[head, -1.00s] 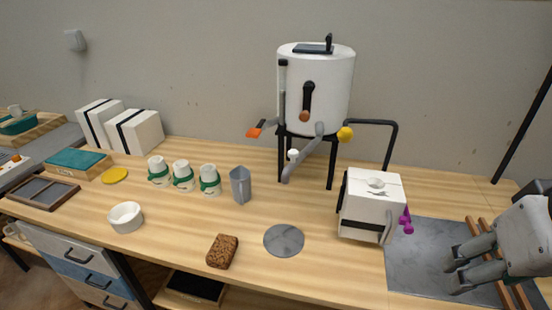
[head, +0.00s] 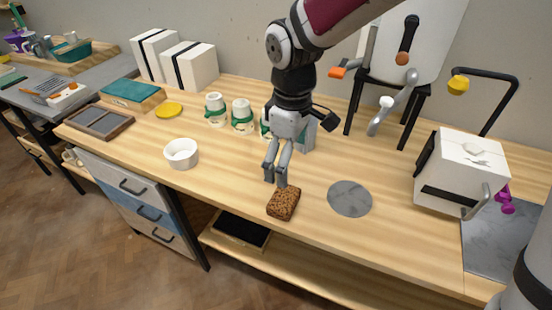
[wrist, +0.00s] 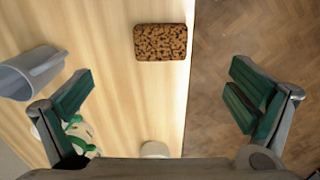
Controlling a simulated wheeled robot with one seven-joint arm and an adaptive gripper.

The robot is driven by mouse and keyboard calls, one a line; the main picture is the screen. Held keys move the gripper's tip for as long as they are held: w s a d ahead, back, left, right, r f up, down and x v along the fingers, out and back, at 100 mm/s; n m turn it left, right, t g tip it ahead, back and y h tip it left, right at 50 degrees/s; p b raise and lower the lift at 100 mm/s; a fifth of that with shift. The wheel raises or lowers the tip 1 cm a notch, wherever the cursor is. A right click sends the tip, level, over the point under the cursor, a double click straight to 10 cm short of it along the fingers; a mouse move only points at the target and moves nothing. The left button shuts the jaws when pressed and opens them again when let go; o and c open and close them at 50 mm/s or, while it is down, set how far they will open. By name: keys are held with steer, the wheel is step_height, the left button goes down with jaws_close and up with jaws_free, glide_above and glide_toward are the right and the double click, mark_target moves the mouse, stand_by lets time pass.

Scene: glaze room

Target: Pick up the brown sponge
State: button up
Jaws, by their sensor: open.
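The brown sponge (head: 283,204) lies flat on the wooden table near its front edge. In the wrist view the sponge (wrist: 160,42) is a speckled brown block at the top middle, ahead of the fingers and close to the table edge. My gripper (head: 276,181) points down just above and behind the sponge in the head view. In the wrist view my gripper (wrist: 160,100) has its two green-padded fingers wide apart, with nothing between them. The sponge is in full view there, and I see no contact with it.
A grey pitcher (wrist: 32,72) stands close to my gripper. White cups with green bands (head: 242,117) stand behind it. A white bowl (head: 181,154) is at left, and a grey round disc (head: 350,198) at right. The wooden table (head: 225,185) is clear around the sponge.

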steer(key=b, duration=0.1)
glide_above(284, 197)
step_height(284, 197, down, 8)
steer(key=shift+s+a+f, duration=0.1)
steer(key=shift+a+f, duration=0.05)
steer(key=shift+f, duration=0.1)
steer(key=shift+d+f+b, duration=0.2)
steer(key=shift+f+b, duration=0.25)
steer(key=shift+f, duration=2.5)
steer(key=c, duration=0.9)
